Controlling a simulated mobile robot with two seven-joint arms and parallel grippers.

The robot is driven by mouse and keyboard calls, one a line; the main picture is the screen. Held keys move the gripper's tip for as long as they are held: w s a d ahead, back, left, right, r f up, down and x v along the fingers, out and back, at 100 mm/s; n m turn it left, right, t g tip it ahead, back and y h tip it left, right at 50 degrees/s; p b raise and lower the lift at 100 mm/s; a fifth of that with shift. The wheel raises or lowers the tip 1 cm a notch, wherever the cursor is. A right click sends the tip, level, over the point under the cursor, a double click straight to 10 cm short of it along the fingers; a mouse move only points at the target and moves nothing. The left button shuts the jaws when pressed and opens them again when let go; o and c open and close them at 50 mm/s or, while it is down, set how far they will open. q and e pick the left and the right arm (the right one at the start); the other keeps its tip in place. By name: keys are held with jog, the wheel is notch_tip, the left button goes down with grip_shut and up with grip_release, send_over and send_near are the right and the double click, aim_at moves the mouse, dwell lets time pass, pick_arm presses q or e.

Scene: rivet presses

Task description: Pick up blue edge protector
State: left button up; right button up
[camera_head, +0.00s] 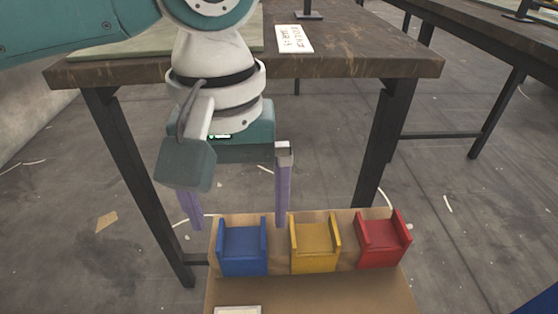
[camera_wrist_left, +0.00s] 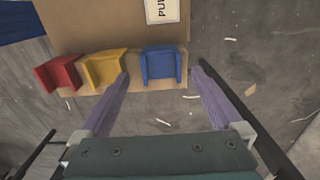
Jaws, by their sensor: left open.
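The blue edge protector (camera_head: 243,250) is a U-shaped piece at the left of a row on a brown board. It also shows in the left wrist view (camera_wrist_left: 158,65), between the lines of my two fingers. My left gripper (camera_head: 236,225) is open and empty, with its purple fingers pointing down, above and around the blue piece in the head view. In the left wrist view the fingertips (camera_wrist_left: 160,74) lie to either side of the blue piece, and I see no clear contact. My right gripper is not in view.
A yellow edge protector (camera_head: 314,248) and a red one (camera_head: 381,241) stand to the right of the blue one on the brown board (camera_head: 310,293). A white label (camera_head: 237,310) lies in front. A dark-topped table (camera_head: 360,62) stands behind, with a sign (camera_head: 294,39) on it.

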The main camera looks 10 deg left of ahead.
aim_at(243, 242)
pick_arm(q)
jog(key=f, duration=0.1)
jog(key=f+b, duration=0.1)
jog(key=f, duration=0.1)
jog(key=f+b, duration=0.1)
jog(key=shift+w+a+f, duration=0.2)
jog(key=shift+w+f, duration=0.05)
jog(key=shift+w, duration=0.1)
jog(key=shift+c, duration=0.4)
jog(key=c, duration=1.2)
